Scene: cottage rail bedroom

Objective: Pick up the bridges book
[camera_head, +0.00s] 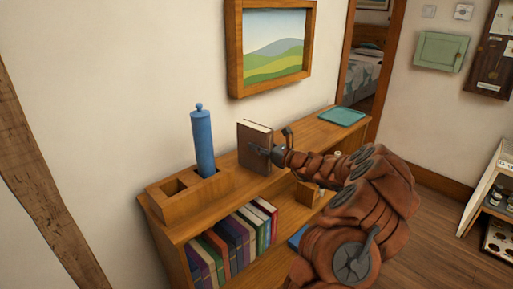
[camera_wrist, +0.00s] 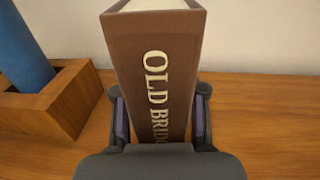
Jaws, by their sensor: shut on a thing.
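The bridges book (camera_head: 254,146) is brown and upright at the top of the low wooden bookcase. In the wrist view its spine (camera_wrist: 155,70) faces me with "OLD BRID" readable and the rest hidden by my gripper. My gripper (camera_head: 276,154) reaches it from the right in the head view. In the wrist view the two fingers of my gripper (camera_wrist: 160,118) press on both sides of the book, shut on it. I cannot tell whether the book's bottom edge touches the bookcase top.
A wooden box (camera_head: 164,204) holding a blue cylinder (camera_head: 202,140) stands left of the book. A teal tray (camera_head: 342,116) lies at the bookcase top's far right end. Several books (camera_head: 228,243) fill the shelf below. A framed picture (camera_head: 236,50) hangs above.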

